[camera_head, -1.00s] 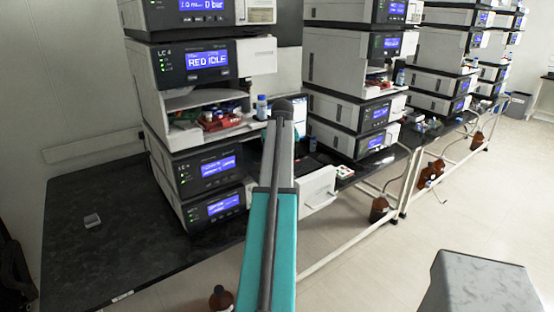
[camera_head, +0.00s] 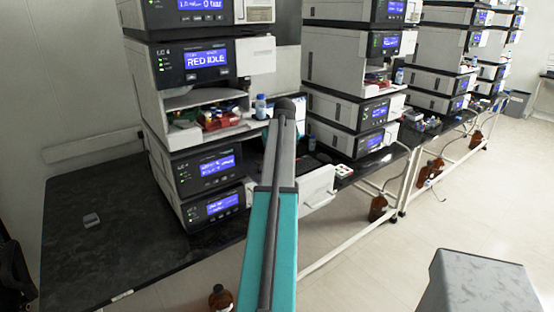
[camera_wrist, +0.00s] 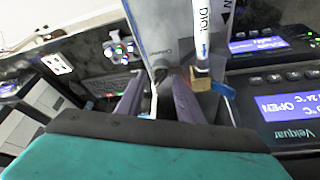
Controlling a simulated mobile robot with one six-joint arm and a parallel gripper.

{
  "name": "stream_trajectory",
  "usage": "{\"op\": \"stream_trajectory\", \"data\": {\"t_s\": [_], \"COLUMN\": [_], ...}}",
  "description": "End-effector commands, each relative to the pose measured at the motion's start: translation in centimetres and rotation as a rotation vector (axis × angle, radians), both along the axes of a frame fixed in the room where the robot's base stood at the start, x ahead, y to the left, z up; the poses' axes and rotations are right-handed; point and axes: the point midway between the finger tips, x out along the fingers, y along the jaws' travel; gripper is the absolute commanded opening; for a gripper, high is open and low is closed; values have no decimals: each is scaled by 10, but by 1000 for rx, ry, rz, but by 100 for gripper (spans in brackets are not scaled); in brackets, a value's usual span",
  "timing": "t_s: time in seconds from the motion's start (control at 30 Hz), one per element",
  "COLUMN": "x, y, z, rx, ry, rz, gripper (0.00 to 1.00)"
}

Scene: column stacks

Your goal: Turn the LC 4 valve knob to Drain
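The LC 4 stack stands left of centre in the head view; its LC 4 unit (camera_head: 205,62) shows "RED IDLE". My gripper is hidden behind my arm in the head view. In the wrist view my gripper (camera_wrist: 159,80) has its two purple-grey fingers apart, on either side of a thin white tube, in front of a grey panel (camera_wrist: 160,28). A small dark part (camera_wrist: 174,78) sits by the right fingertip; I cannot tell whether it is the valve knob or whether it is touched. No Drain marking is readable.
In the wrist view a white column marked "DIOL" (camera_wrist: 203,30) and a blue piece (camera_wrist: 222,90) stand close right of the fingers. A display reading "OPEN" (camera_wrist: 290,106) is at the right. A brown bottle (camera_head: 221,298) is on the floor; the black bench (camera_head: 95,250) is mostly clear at left.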

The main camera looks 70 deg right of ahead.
Motion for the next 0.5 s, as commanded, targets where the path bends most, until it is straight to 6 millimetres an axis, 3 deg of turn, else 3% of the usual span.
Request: {"op": "stream_trajectory", "data": {"t_s": [0.27,0.5], "x": [0,-5], "y": [1,7], "z": [3,19], "rx": [-1,-1], "ry": [-1,-1], "rz": [-1,-1], "gripper": [34,34]}}
